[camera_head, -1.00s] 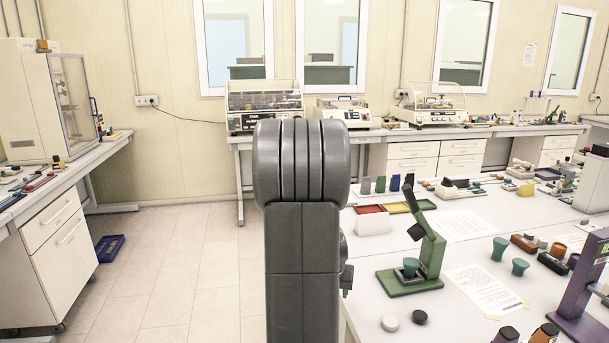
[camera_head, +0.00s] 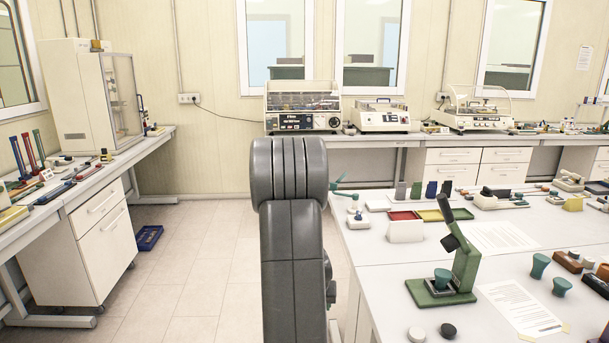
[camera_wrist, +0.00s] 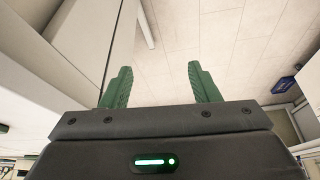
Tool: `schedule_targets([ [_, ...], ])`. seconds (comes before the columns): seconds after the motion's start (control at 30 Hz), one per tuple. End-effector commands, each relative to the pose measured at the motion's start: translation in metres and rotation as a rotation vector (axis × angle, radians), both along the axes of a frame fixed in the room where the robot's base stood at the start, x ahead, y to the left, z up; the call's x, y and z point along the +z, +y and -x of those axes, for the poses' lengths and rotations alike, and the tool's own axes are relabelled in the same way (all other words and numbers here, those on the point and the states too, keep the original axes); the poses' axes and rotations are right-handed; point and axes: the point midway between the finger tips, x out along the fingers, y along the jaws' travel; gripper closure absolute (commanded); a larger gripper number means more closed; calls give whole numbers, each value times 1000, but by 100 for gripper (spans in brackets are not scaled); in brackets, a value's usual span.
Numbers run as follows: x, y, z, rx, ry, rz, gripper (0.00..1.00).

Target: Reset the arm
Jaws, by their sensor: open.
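My gripper (camera_wrist: 158,82) shows in the wrist view with its two green fingers apart and nothing between them. Pale floor tiles lie beyond the fingers, and a white cabinet face (camera_wrist: 85,45) is close on the left. In the head view my grey arm stands upright in the middle, between the left bench and the right table. My gripper cannot be made out clearly there.
The white table (camera_head: 375,260) on the right holds a green press (camera_head: 455,265), teal cups (camera_head: 540,265) and coloured trays (camera_head: 430,215). The left bench (camera_head: 100,205) has drawers. A blue crate (camera_head: 149,238) lies on the floor. The aisle floor between is otherwise clear.

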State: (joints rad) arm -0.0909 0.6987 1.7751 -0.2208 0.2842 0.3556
Motion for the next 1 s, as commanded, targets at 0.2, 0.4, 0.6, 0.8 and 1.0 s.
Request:
schedule_targets([
  [0.2,21,-41,8,-92,-1,2,44],
  [0.4,40,-75,18,-172,-2,3,44],
  [0.6,56,-106,32,-249,0,4,44],
  [0.8,68,-127,42,-300,1,4,44],
  [1.0,72,-134,46,-319,1,4,44],
])
